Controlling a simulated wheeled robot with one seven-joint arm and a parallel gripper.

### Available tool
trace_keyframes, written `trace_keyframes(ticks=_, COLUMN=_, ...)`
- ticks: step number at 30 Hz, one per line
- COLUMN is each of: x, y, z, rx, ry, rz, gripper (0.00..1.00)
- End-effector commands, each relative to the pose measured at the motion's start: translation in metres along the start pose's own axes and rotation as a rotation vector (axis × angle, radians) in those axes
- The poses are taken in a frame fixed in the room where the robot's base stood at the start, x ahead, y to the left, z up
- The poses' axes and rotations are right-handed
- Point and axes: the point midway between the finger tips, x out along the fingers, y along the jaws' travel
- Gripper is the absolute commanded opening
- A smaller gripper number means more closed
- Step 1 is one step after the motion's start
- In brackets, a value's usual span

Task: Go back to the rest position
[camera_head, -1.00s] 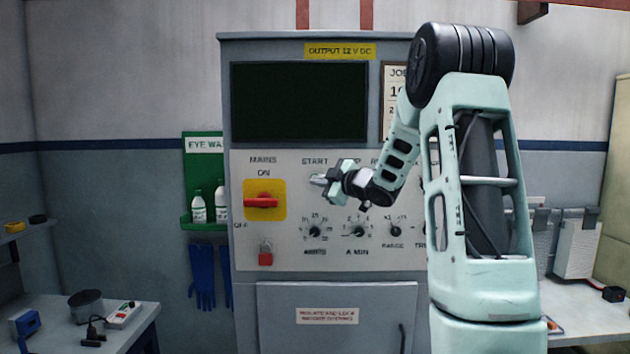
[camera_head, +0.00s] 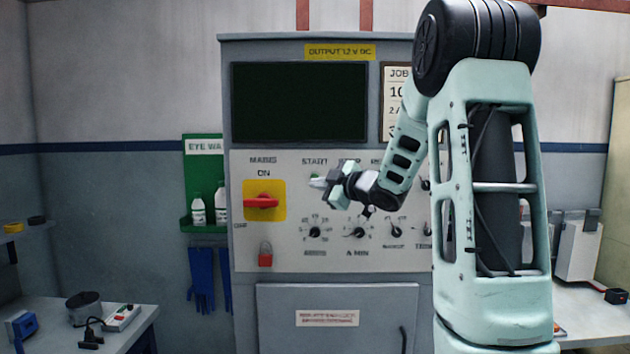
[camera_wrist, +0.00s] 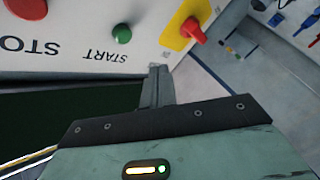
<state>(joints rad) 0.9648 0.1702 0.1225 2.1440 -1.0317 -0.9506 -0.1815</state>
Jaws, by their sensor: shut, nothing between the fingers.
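My gripper (camera_head: 318,183) is in front of the upper part of the grey control cabinet's panel (camera_head: 275,225), near the START label. Its fingers are shut and empty. In the wrist view my gripper's closed fingers (camera_wrist: 157,85) point at the panel, with the green start button (camera_wrist: 121,33) beyond and to the left of them. No contact with the button shows. The red stop button (camera_wrist: 26,7) is at the upper left there. In the head view my gripper and forearm hide both buttons.
The red mains switch (camera_head: 261,202) on its yellow plate is left of my gripper. A red padlock (camera_head: 265,255) hangs below it. Several dials (camera_head: 357,232) sit below my gripper. A bench (camera_head: 140,318) stands at the left. The dark screen (camera_head: 298,102) is above.

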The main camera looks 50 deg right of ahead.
Motion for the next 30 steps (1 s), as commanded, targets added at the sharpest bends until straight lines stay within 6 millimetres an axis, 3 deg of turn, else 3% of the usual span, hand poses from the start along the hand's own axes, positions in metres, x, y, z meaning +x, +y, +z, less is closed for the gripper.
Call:
trace_keyframes(ticks=23, x=0.002, y=-0.003, z=-0.001, rx=0.002, ry=-0.001, rz=-0.003, gripper=0.0)
trace_keyframes(ticks=26, x=0.017, y=-0.03, z=-0.012, rx=0.038, ry=-0.023, rz=-0.031, gripper=0.0)
trace_keyframes(ticks=29, x=0.036, y=-0.076, z=-0.031, rx=0.097, ry=-0.068, rz=-0.085, gripper=0.0)
trace_keyframes(ticks=30, x=0.042, y=-0.1, z=-0.04, rx=0.127, ry=-0.093, rz=-0.114, gripper=0.0)
